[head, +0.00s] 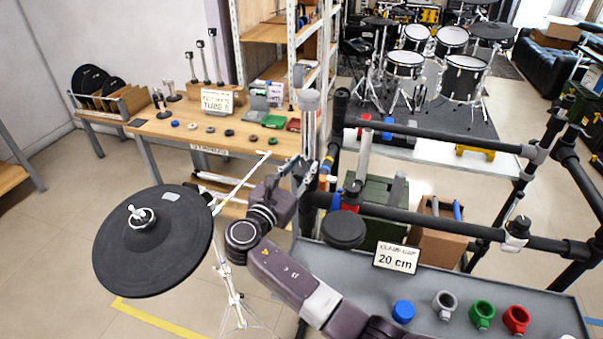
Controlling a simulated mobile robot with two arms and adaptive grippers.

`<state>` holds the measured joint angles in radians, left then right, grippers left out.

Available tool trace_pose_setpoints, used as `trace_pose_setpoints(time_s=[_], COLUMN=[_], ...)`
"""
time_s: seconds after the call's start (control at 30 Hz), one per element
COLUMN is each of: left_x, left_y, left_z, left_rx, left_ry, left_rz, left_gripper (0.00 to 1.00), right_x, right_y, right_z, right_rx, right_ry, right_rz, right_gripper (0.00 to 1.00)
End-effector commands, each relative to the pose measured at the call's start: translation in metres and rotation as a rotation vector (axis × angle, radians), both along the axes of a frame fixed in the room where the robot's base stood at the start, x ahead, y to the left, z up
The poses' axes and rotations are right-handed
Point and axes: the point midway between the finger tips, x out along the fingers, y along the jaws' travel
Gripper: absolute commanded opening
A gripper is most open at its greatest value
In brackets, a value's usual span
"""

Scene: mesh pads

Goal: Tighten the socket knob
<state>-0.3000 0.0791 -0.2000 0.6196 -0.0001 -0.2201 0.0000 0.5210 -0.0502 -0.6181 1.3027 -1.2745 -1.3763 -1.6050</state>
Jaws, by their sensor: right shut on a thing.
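My right gripper (304,172) is at the left end of the black tube rack (432,215), with its arm coming up from the bottom. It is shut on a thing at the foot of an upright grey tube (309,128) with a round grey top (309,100). The fingers partly hide what they hold, and I cannot tell if it is the socket knob. A small blue and red fitting (346,203) sits just right of the gripper, on the rack. My left gripper is not in view.
A black pad (152,240) on a stand is left of my arm. A grey tray (450,295) holds several coloured clamps and a "20 cm" sign (396,257). A wooden table (240,138) with small parts stands behind. A drum kit (435,60) is farther back.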

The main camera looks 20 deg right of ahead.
Motion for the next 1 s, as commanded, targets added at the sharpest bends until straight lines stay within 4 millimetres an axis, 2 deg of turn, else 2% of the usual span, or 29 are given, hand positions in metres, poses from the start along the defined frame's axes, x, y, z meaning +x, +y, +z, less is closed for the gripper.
trace_pose_setpoints(time_s=[0.2,0.73,0.77,0.9,1.0], left_x=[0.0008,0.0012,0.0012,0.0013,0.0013], left_y=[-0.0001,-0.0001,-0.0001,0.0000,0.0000], left_z=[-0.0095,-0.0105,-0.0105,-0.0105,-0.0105], left_rx=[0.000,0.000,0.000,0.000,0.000], left_ry=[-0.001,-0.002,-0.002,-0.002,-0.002], left_rz=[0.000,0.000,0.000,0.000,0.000], left_gripper=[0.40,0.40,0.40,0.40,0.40], right_x=[-0.0002,-0.0003,-0.0002,-0.0002,-0.0002], right_y=[0.0008,0.0007,0.0008,0.0005,0.0004], right_z=[-0.0018,-0.0003,-0.0002,-0.0003,-0.0002], right_rx=[0.048,0.064,0.064,0.063,0.063], right_ry=[-0.031,-0.041,-0.041,-0.041,-0.041], right_rz=[-0.056,-0.074,-0.074,-0.074,-0.074], right_gripper=[0.05,0.05,0.31,0.46,0.47])
